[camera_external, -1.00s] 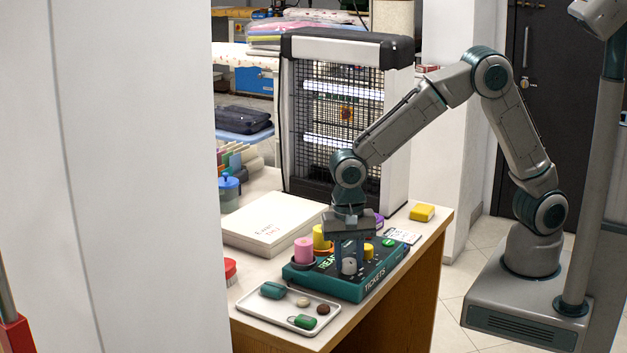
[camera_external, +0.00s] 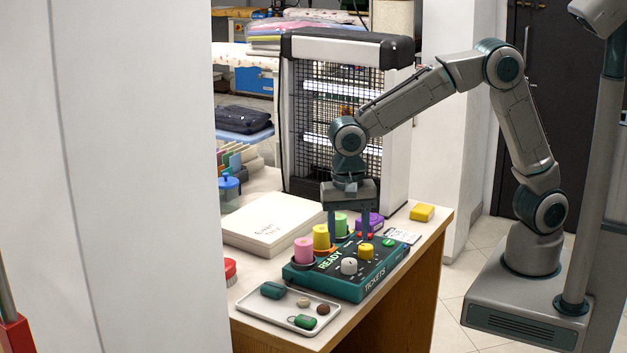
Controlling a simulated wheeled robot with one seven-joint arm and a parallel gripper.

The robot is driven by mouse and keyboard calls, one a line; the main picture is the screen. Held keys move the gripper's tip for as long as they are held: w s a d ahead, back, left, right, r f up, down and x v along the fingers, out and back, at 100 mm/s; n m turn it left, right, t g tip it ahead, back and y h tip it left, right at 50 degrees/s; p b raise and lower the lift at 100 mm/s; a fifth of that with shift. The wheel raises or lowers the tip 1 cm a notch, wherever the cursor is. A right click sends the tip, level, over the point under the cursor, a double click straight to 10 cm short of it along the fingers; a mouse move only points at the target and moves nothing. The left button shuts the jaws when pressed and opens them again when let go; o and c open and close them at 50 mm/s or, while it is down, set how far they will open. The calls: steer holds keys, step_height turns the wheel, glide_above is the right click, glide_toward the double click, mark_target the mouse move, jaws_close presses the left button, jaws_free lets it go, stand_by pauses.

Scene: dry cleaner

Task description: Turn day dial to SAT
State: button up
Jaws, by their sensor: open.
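The teal ticket box (camera_external: 366,291) sits on the counter, with "READY" and "TICKETS" lettering. A white round knob (camera_external: 349,266) and a smaller yellow knob (camera_external: 366,251) stand on its top. The day marks are too small to read, so I cannot tell which way either knob points or which one is the day dial. My gripper (camera_external: 349,237) points down, open, with a finger on each side. It is above and behind the white knob, clear of it. The green roll (camera_external: 341,224) shows between the fingers; I cannot tell their exact depth apart.
Pink (camera_external: 303,250) and yellow (camera_external: 321,237) rolls stand at the box's left. A purple object (camera_external: 371,222) is behind it. A tray (camera_external: 287,318) with small items lies in front. A white box (camera_external: 272,222) is left and a caged heater (camera_external: 300,150) behind.

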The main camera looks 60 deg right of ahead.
mark_target(346, 260)
step_height(346, 260, up, 7)
stand_by(0.3)
steer(key=shift+w+a, duration=0.1)
steer(key=s+d+r+n+t+p, duration=0.1)
steer(key=d+r+n, duration=0.15)
steer(key=d, duration=0.75)
steer(key=s+d+r+n+t+p, duration=0.1)
steer(key=s+d+n, duration=0.15)
steer(key=d, duration=0.85)
steer(key=s+d+f+n+t+p, duration=0.1)
steer(key=s+d+f+n, duration=0.1)
steer(key=s+d+n, duration=0.3)
steer(key=s+d, duration=0.3)
steer(key=d, duration=0.3)
steer(key=shift+s+d, duration=0.25)
steer(key=shift+s, duration=0.05)
steer(key=shift+c, duration=0.3)
stand_by(0.5)
